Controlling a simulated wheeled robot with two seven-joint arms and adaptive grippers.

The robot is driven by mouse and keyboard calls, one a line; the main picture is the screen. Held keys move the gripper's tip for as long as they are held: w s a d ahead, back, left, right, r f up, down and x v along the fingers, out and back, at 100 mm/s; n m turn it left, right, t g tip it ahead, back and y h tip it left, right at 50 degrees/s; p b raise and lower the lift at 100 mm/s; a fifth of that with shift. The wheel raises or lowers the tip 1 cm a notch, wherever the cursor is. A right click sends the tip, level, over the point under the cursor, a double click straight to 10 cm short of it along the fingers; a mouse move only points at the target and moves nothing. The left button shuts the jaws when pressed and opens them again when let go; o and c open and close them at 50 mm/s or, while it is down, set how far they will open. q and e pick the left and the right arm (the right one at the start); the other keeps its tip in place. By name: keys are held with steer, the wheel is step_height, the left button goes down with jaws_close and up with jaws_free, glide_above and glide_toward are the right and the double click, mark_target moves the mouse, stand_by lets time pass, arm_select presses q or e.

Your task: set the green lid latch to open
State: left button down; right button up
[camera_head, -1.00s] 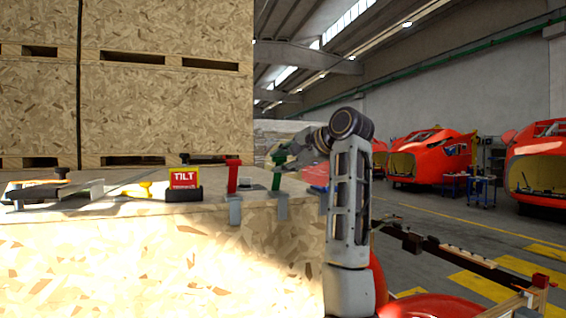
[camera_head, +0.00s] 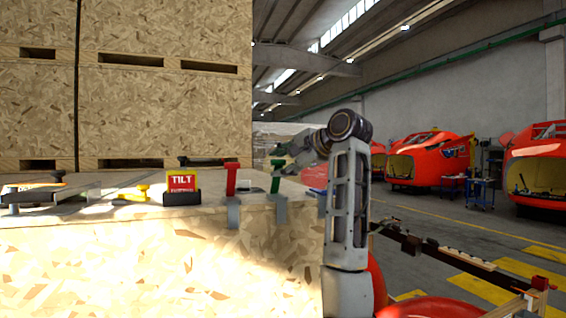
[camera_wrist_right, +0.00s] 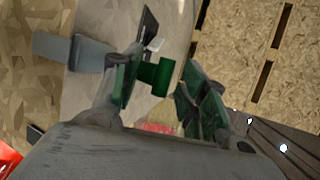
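The green lid latch (camera_head: 276,177) stands upright on a grey bracket at the right end of the wooden crate's front edge. My right gripper (camera_head: 276,157) is at the top of this latch, reaching in from the right. In the right wrist view, the green latch's handle (camera_wrist_right: 157,74) lies between the two fingers of my right gripper (camera_wrist_right: 160,88). The fingers are apart, with a visible gap between the handle and the right-hand finger. I cannot tell whether the left-hand finger touches the latch. My left gripper is not in view.
A red latch (camera_head: 231,178) stands just left of the green one. A TILT box (camera_head: 182,184) and a yellow handle (camera_head: 135,192) are farther left on the crate (camera_head: 120,265). Stacked wooden crates (camera_head: 165,120) rise behind. Red nosecones (camera_head: 430,160) stand across the floor.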

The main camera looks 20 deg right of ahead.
stand_by(0.4)
steer(key=v, duration=1.1)
steer(key=shift+s+d, duration=0.15)
steer(key=shift+s+r, duration=0.15)
steer(key=shift+s, duration=0.1)
stand_by(0.4)
